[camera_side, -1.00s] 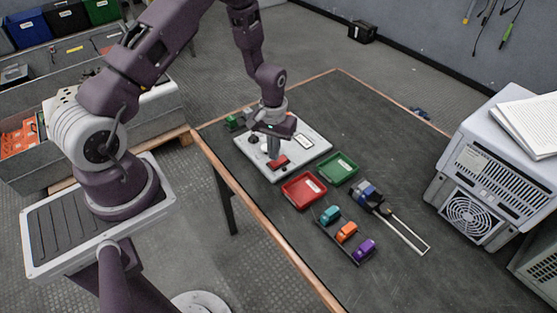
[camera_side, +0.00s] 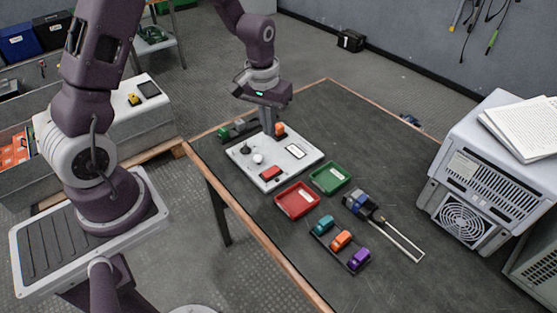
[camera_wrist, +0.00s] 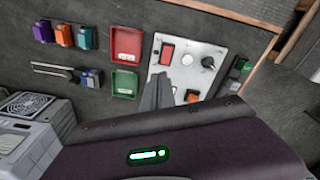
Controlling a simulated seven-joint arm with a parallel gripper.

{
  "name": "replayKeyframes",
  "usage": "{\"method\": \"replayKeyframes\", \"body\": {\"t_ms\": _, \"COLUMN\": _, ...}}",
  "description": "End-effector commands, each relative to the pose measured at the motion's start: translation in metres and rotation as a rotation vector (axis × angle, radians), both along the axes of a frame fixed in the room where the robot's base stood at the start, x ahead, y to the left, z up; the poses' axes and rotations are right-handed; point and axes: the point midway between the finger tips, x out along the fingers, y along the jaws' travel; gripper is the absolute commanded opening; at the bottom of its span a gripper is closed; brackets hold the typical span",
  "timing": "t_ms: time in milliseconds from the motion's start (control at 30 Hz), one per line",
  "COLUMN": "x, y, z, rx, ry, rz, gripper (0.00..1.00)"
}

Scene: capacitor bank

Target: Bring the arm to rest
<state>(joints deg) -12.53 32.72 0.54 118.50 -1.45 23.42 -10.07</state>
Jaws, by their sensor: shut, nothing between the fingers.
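My gripper (camera_side: 269,134) is shut and empty, with its fingers pointing down above the back part of the pale control panel (camera_side: 284,162) on the dark table. In the wrist view my closed fingers (camera_wrist: 157,88) show in front of the panel (camera_wrist: 186,50). The panel carries a red switch (camera_side: 271,173), a white knob (camera_side: 258,159), a black knob (camera_side: 245,149) and a white label plate (camera_side: 296,151). An orange piece (camera_side: 280,129) shows just right of my fingers; I cannot tell whether they are apart in depth.
A red tray (camera_side: 297,201) and a green tray (camera_side: 330,178) lie in front of the panel. Teal (camera_side: 323,225), orange (camera_side: 342,239) and purple (camera_side: 359,259) parts stand in a row. A grey vented box (camera_side: 485,165) stands at the right.

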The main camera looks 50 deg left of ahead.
Motion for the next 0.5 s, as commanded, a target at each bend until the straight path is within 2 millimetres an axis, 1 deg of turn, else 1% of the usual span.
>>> {"method": "replayKeyframes", "body": {"t_ms": 33, "x": -0.008, "y": -0.011, "z": 0.042, "rx": 0.012, "ry": -0.051, "rz": -0.042, "gripper": 0.0}}
{"method": "replayKeyframes", "body": {"t_ms": 67, "x": -0.016, "y": -0.018, "z": 0.064, "rx": 0.018, "ry": -0.073, "rz": -0.069, "gripper": 0.0}}
{"method": "replayKeyframes", "body": {"t_ms": 100, "x": -0.03, "y": -0.027, "z": 0.091, "rx": 0.025, "ry": -0.103, "rz": -0.103, "gripper": 0.0}}
{"method": "replayKeyframes", "body": {"t_ms": 167, "x": -0.056, "y": -0.04, "z": 0.128, "rx": 0.038, "ry": -0.151, "rz": -0.157, "gripper": 0.0}}
{"method": "replayKeyframes", "body": {"t_ms": 200, "x": -0.076, "y": -0.048, "z": 0.149, "rx": 0.046, "ry": -0.183, "rz": -0.192, "gripper": 0.0}}
{"method": "replayKeyframes", "body": {"t_ms": 233, "x": -0.092, "y": -0.054, "z": 0.163, "rx": 0.053, "ry": -0.208, "rz": -0.219, "gripper": 0.0}}
{"method": "replayKeyframes", "body": {"t_ms": 267, "x": -0.108, "y": -0.06, "z": 0.175, "rx": 0.06, "ry": -0.232, "rz": -0.244, "gripper": 0.0}}
{"method": "replayKeyframes", "body": {"t_ms": 300, "x": -0.129, "y": -0.066, "z": 0.187, "rx": 0.068, "ry": -0.263, "rz": -0.277, "gripper": 0.0}}
{"method": "replayKeyframes", "body": {"t_ms": 333, "x": -0.145, "y": -0.069, "z": 0.194, "rx": 0.075, "ry": -0.283, "rz": -0.301, "gripper": 0.0}}
{"method": "replayKeyframes", "body": {"t_ms": 400, "x": -0.177, "y": -0.076, "z": 0.203, "rx": 0.087, "ry": -0.325, "rz": -0.346, "gripper": 0.0}}
{"method": "replayKeyframes", "body": {"t_ms": 500, "x": -0.207, "y": -0.081, "z": 0.206, "rx": 0.099, "ry": -0.367, "rz": -0.389, "gripper": 0.0}}
